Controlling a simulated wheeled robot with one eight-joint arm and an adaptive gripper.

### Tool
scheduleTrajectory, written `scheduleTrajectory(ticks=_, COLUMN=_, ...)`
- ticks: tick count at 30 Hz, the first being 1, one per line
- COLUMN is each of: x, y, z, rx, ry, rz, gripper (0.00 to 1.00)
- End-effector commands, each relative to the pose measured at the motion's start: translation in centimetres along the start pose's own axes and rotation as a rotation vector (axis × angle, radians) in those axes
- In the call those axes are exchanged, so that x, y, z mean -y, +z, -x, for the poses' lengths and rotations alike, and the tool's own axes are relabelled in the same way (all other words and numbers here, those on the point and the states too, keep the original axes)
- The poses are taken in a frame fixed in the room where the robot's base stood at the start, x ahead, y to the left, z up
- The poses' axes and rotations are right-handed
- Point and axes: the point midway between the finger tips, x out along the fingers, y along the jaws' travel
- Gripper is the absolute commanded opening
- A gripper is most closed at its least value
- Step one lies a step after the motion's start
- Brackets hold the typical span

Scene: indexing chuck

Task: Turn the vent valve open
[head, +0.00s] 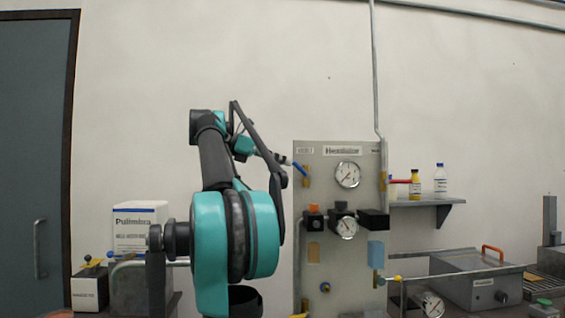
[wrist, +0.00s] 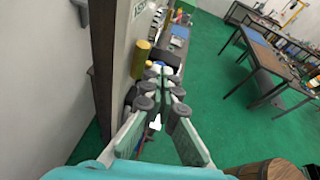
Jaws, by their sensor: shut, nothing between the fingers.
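A grey upright panel (head: 335,270) carries a blue-handled lever (head: 300,169) at its upper left, on a brass body, under a small label too small to read. A red-handled lever (head: 399,181) sticks out at the panel's right edge. I cannot tell from the labels which is the vent valve. My gripper (head: 285,160) is shut and empty, just left of the blue lever; whether it touches is unclear. In the wrist view my gripper (wrist: 158,70) points along the panel face (wrist: 128,35), beside a brass cylinder (wrist: 141,58). The blue handle is not clear there.
Dial gauges (head: 347,174) and dark knobs (head: 314,218) sit on the panel below and right of the blue lever. A shelf (head: 425,202) with bottles is at right. A white box (head: 139,228) stands at left. Tables (wrist: 270,60) stand across the green floor.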

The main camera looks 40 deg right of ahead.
Motion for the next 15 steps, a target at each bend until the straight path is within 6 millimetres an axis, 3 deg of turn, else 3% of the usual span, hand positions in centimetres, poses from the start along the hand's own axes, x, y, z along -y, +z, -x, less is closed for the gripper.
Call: scheduleTrajectory(ticks=15, x=0.12, y=0.77, z=-0.24, rx=-0.075, ry=0.01, rz=-0.01, gripper=0.0)
